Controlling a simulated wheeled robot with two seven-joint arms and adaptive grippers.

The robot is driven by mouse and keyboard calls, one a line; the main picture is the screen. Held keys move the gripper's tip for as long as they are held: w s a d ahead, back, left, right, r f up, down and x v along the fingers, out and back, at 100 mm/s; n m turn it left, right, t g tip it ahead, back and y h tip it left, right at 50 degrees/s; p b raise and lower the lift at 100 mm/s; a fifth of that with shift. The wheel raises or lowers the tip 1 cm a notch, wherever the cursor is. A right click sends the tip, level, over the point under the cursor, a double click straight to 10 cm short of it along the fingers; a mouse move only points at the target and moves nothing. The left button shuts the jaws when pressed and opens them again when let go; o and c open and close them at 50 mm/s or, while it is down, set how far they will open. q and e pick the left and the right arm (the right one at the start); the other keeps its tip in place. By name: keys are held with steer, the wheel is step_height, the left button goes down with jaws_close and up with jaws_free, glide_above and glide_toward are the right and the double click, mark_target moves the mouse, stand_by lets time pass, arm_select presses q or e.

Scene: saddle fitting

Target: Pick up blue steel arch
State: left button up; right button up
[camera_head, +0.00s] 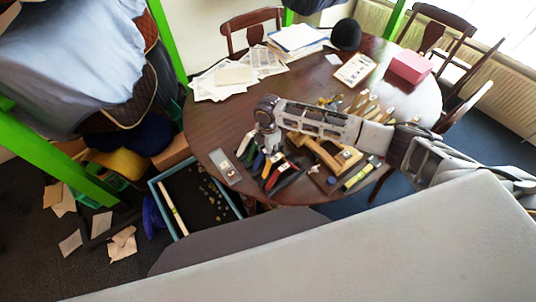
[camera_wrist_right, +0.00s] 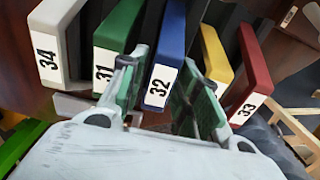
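The blue steel arch (camera_wrist_right: 168,58), labelled 32, stands in a row of coloured pieces in the right wrist view. A green piece (camera_wrist_right: 118,38) labelled 31 and a white piece (camera_wrist_right: 56,30) labelled 34 are to its left. A yellow piece (camera_wrist_right: 213,55) and a red piece (camera_wrist_right: 255,62) labelled 33 are to its right. My right gripper (camera_wrist_right: 163,78) is open, with one finger on each side of the blue arch; whether they touch it I cannot tell. In the head view my right gripper (camera_head: 269,138) points down over the table's near side. My left gripper is not in view.
The round wooden table (camera_head: 212,118) holds several tools close around my right gripper, with a grey plate (camera_head: 225,166) at the left edge. Papers (camera_head: 235,75), a black rounded object (camera_head: 346,34) and a pink box (camera_head: 411,66) lie farther back. A blue-rimmed tray (camera_head: 160,200) is below left.

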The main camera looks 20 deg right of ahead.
steer(key=shift+c, duration=0.5)
jaws_close()
steer(key=shift+r, duration=0.1)
steer(key=shift+r+b, duration=0.45)
steer(key=shift+r, duration=4.5)
steer(key=shift+w, duration=0.1)
